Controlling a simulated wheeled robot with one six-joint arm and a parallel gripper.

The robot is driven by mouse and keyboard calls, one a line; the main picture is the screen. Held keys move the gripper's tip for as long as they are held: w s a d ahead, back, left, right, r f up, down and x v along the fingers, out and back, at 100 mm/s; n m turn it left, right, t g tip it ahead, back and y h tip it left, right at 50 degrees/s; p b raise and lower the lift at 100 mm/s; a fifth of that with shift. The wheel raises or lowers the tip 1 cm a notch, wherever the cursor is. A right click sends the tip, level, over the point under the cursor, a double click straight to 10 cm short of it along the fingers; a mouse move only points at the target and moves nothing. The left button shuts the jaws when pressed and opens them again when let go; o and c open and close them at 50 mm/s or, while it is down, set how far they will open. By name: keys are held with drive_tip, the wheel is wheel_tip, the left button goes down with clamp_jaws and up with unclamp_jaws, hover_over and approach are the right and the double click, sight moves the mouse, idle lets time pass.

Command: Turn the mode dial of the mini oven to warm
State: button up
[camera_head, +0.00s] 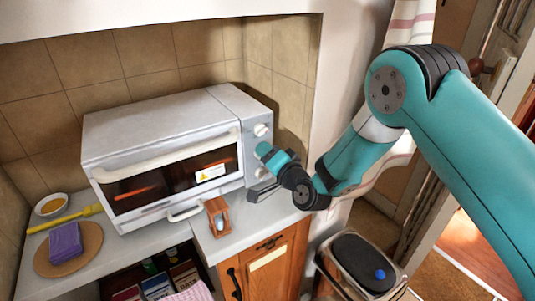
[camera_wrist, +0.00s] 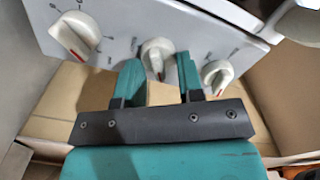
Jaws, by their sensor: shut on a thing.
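The white mini oven (camera_head: 150,120) stands on the counter with its glass door shut. Its control panel at the right carries three white dials, seen close up in the wrist view: a left dial (camera_wrist: 75,35) and a right dial (camera_wrist: 217,75), both with red marks, and a middle dial (camera_wrist: 157,52). My gripper (camera_wrist: 158,75) has one teal finger on each side of the middle dial and is shut on it. In the head view my gripper (camera_head: 262,170) is at the panel and hides part of it. The dial markings are too small to read.
A round board (camera_head: 85,258) with a purple sponge (camera_head: 65,243), a yellow brush (camera_head: 65,218) and a small bowl (camera_head: 50,204) lie left. A bin (camera_head: 350,262) stands below right.

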drive_tip(key=shift+d, duration=0.1)
idle(0.4)
drive_tip(key=o, duration=0.9)
drive_tip(key=shift+w, duration=0.1)
drive_tip(key=shift+c, duration=0.2)
drive_tip(key=b+v, duration=1.7)
drive_tip(key=b, duration=0.1)
drive_tip(key=shift+d, duration=0.15)
